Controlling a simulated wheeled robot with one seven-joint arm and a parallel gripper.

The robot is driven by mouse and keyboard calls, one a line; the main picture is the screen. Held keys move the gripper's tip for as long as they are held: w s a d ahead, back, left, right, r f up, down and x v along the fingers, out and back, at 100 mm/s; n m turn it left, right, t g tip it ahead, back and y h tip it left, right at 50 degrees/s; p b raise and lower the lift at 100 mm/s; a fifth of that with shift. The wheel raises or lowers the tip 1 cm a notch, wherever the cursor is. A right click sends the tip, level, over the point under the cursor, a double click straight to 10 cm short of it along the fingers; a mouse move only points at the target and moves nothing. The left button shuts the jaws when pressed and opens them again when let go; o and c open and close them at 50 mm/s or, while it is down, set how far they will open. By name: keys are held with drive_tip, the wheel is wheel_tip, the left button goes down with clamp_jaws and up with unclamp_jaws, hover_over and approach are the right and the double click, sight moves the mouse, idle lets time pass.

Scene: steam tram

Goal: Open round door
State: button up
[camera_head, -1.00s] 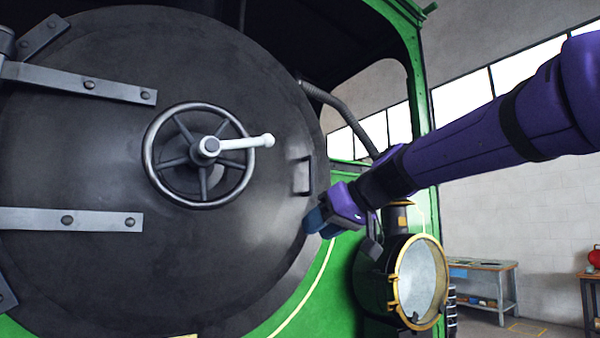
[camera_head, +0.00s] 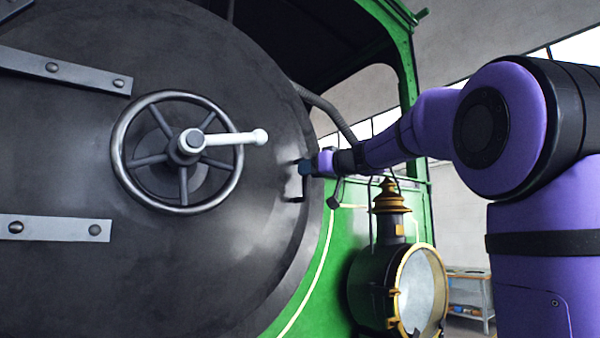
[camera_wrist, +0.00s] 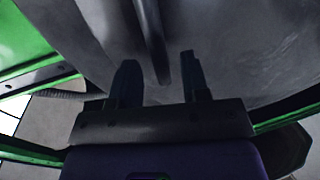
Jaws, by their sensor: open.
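The round door (camera_head: 75,165) is a large dark grey disc filling the left of the head view. It looks closed against the green tram front. A spoked handwheel (camera_head: 125,165) with a pale lever (camera_head: 235,138) sits at its middle, the lever pointing right. A small dark handle (camera_head: 298,192) stands near the door's right edge. My gripper (camera_head: 305,168) is at this handle, partly hiding it. In the wrist view my gripper (camera_wrist: 158,80) is open, and the handle (camera_wrist: 152,40) reaches down toward the space between its fingers. I cannot tell whether they touch it.
Two grey hinge straps (camera_head: 60,228) cross the door's left side. A brass-rimmed lamp (camera_head: 415,290) stands at the lower right, below my arm. A workbench (camera_head: 470,290) is farther back. A curved pipe (camera_head: 330,108) runs behind the door's edge.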

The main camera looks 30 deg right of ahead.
drive_tip(key=shift+x, duration=2.1)
clamp_jaws()
